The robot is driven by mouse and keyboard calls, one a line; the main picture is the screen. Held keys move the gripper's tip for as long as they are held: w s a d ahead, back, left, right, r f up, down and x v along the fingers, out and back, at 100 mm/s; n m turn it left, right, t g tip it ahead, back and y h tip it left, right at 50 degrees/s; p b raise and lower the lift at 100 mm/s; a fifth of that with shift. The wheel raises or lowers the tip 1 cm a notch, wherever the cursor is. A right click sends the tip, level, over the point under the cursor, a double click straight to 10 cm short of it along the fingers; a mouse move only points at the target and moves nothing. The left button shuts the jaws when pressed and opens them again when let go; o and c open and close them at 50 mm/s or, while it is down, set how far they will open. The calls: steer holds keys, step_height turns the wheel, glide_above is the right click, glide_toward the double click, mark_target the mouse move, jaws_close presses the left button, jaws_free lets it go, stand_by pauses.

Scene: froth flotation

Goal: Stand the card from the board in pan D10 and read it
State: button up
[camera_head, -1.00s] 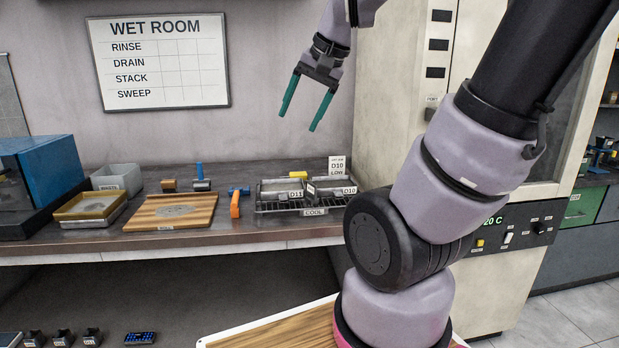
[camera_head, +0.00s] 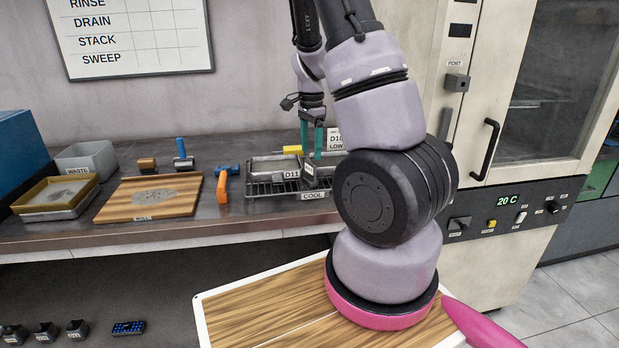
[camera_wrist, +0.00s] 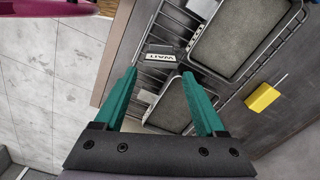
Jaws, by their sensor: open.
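My gripper (camera_head: 311,157) is open with its green fingers pointing down over the rack between the two pans. In the wrist view its fingertips (camera_wrist: 160,73) stand either side of a small dark block with a white label (camera_wrist: 160,57), apart from it as far as I can tell. Pan D10 (camera_wrist: 188,48) holds a flat grey sheet. In the head view it is mostly hidden by my arm. Pan D11 (camera_head: 273,168) sits to its left. A white sign reading D10 LOW (camera_head: 334,140) stands behind, partly hidden by my gripper. I cannot make out a separate card.
The wire rack (camera_head: 262,188) carries a COOL label (camera_head: 313,195). A yellow block (camera_head: 293,150) lies behind it. Left are an orange-handled tool (camera_head: 222,187), a rolling board (camera_head: 185,207) and the WASTE bin (camera_head: 85,158). The oven cabinet (camera_head: 520,90) stands right.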

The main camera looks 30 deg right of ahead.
mark_target(311, 179)
step_height(311, 179, down, 9)
steer(key=shift+w+f, duration=0.1)
steer(key=shift+f, duration=0.1)
stand_by(0.3)
steer(key=shift+c, duration=0.3)
